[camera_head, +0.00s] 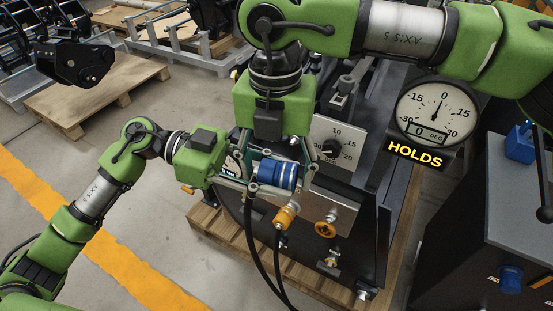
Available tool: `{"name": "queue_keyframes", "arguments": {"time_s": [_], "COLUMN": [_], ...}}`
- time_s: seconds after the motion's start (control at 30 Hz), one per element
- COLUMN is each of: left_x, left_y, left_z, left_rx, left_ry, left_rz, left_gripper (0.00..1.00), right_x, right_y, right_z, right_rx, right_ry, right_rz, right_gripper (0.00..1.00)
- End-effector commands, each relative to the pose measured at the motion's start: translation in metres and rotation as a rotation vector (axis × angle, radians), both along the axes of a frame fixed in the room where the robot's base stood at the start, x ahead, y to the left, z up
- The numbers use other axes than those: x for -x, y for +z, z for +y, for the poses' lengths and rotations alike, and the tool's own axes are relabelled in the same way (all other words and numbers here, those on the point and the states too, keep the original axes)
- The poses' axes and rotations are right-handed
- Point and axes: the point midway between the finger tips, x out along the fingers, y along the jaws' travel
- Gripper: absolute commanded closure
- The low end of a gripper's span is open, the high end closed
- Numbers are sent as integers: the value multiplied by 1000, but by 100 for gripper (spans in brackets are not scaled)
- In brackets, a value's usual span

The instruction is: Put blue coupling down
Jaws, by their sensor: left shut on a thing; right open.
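The blue coupling (278,174) is a ribbed blue cylinder with pale bands, lying roughly level in front of the machine's metal panel. My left gripper (256,172) comes in from the left and is shut on the blue coupling. My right gripper (276,155) points down from above, open, with its fingers around the coupling's sides; whether they touch it is unclear. A black hose (250,228) hangs down below the coupling's left end. The fingers overlap and partly hide the coupling.
An orange coupling (286,215) with a hose and an orange round fitting (325,229) sit just below. A panel dial (335,147) is behind. A gauge (437,108) reads 0 DEG above a HOLDS sign (415,154). A dark cabinet (495,235) with blue fittings stands right.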

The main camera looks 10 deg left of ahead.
Motion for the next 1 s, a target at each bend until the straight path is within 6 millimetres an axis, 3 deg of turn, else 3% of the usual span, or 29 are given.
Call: {"name": "queue_keyframes", "arguments": {"time_s": [0.17,0.33,0.37,0.4,0.43,0.5,0.87,1.0], "left_x": [0,0,0,0,0,0,0,-2], "left_y": [1,0,1,1,1,1,0,1], "left_z": [0,0,0,0,0,0,1,15], "left_rx": [1,1,1,1,2,2,0,-3], "left_ry": [0,0,0,0,-1,-1,0,3], "left_rz": [-1,-1,-1,-1,-1,0,0,2], "left_gripper": [90,90,90,90,62,45,45,45], "right_x": [0,0,0,0,0,0,0,0], "right_y": [0,0,0,0,1,1,1,1], "right_z": [0,0,1,1,1,1,0,0], "right_rx": [0,-1,-2,-2,-3,-3,-1,-1], "right_ry": [0,0,0,1,1,1,0,0], "right_rz": [0,0,0,0,0,0,0,0], "right_gripper": [38,79,83,83,83,83,83,83]}}
